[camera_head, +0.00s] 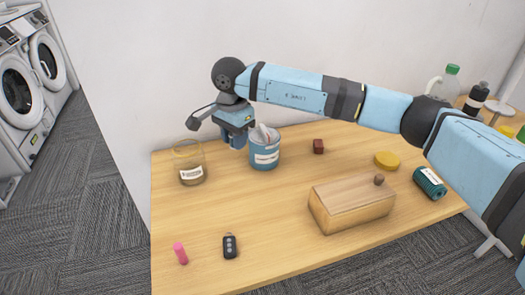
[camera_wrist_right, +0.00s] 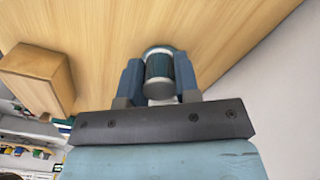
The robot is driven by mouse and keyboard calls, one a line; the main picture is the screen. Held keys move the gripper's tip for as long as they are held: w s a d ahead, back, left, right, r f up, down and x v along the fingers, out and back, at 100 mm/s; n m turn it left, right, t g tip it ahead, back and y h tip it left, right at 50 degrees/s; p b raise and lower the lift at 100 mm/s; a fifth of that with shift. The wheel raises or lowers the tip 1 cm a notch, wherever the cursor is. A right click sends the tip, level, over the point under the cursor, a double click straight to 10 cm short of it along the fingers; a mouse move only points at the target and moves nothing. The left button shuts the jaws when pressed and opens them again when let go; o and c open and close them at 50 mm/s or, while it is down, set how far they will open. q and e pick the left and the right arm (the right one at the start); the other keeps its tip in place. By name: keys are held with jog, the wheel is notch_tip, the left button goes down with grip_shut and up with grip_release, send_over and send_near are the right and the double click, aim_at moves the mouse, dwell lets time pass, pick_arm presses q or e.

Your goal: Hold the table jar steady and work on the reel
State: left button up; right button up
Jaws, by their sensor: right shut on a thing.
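A blue jar (camera_head: 265,155) with a white label stands upright on the table, near the back edge. My right gripper (camera_head: 250,133) comes to it from the left and is shut on it. Grey-white shapes at the jar's top could be contents or fingertips; I cannot tell. In the right wrist view, a teal and grey round body (camera_wrist_right: 159,67) sits between both fingers. A teal cylinder (camera_head: 430,183) with a white label lies at the table's right end; I cannot tell whether it is the reel. My left gripper is not in view.
A clear glass jar (camera_head: 191,168) stands left of the gripper. A wooden box (camera_head: 350,205), a yellow disc (camera_head: 387,160) and a dark red block (camera_head: 318,146) lie to the right. A pink tube (camera_head: 180,253) and black key fob (camera_head: 229,246) lie in front. The front-left middle is clear.

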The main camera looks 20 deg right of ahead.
pick_arm(q)
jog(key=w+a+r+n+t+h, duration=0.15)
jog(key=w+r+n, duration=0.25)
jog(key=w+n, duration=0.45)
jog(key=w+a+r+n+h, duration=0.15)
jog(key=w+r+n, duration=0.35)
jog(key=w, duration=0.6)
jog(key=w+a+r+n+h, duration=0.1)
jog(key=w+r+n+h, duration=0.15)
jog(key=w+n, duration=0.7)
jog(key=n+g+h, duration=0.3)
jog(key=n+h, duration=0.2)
send_near(186, 159)
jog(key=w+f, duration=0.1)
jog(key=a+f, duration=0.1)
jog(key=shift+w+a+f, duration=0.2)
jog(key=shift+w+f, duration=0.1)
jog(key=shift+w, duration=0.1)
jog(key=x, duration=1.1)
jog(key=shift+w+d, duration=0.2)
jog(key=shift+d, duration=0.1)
pick_arm(e)
jog(key=w+a+r+m, duration=0.4)
jog(key=a+r+m, duration=0.6)
jog(key=a+m, duration=0.2)
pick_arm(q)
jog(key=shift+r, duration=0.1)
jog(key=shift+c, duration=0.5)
pick_arm(e)
jog(key=shift+r, duration=0.1)
